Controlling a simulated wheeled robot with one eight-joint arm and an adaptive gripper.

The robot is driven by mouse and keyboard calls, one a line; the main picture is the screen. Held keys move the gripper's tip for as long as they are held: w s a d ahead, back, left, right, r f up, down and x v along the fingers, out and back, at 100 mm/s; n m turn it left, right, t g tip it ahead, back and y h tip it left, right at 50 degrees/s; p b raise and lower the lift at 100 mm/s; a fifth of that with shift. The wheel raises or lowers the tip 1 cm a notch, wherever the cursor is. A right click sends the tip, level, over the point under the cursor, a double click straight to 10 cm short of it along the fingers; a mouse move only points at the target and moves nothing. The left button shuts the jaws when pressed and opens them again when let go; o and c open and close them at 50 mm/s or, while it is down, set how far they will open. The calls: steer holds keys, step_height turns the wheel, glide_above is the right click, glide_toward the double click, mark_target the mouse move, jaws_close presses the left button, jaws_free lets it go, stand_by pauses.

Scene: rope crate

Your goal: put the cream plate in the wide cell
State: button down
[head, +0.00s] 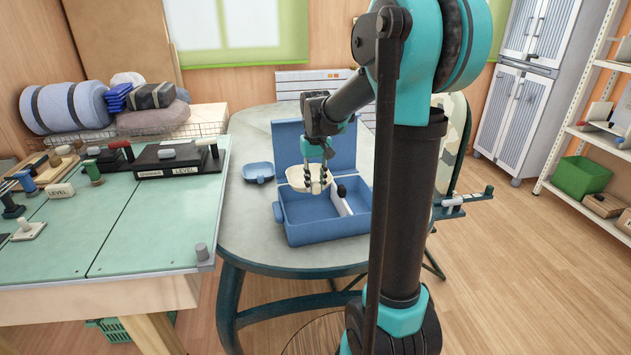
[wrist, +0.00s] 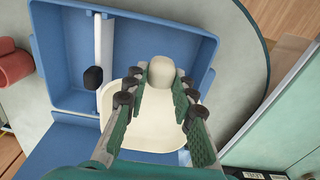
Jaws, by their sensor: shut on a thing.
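My gripper (head: 316,172) is shut on the cream plate (head: 305,184). The plate is raised above the blue crate (head: 318,233), near its lid side. In the wrist view the plate (wrist: 150,132) lies between the fingers (wrist: 162,100), with a rounded cream handle toward the crate. A white divider (head: 340,202) splits the crate; it also shows in the wrist view (wrist: 104,42). The wide cell (wrist: 160,45) is left of the divider in the head view and looks empty where visible. The plate overlaps the crate's lid-side wall in the wrist view and hides part of it.
The crate's lid (head: 340,146) stands open behind it. A black knob (wrist: 93,78) sits by the divider. A small blue dish (head: 258,172) lies on the round table (head: 240,215) left of the crate. A green workbench (head: 150,230) with tools adjoins on the left.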

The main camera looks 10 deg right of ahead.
mark_target(316, 190)
steer(key=shift+f, duration=7.05)
steer(key=shift+f, duration=0.45)
steer(key=c, duration=1.2)
jaws_free()
step_height(316, 190, up, 12)
